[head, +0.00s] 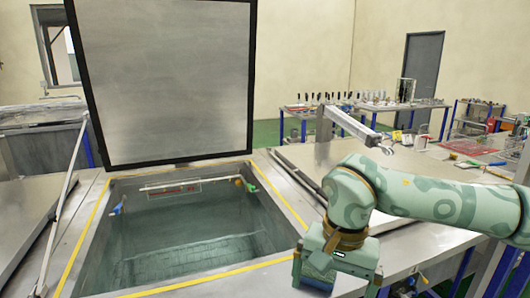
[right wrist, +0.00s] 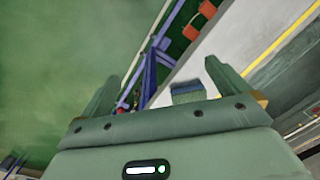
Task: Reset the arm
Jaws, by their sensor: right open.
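My right arm reaches in from the right in the head view, bent at the elbow, with its wrist hanging down over the front-right part of the metal bench. My left gripper is in neither view.
A large lid (head: 165,80) stands upright behind an open sunken tank (head: 190,245) with yellow-striped edges. A lid strut (head: 62,215) rises at its left. A closed metal lid (head: 400,165) lies to the right, behind my arm. Tool tables (head: 365,104) stand farther back.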

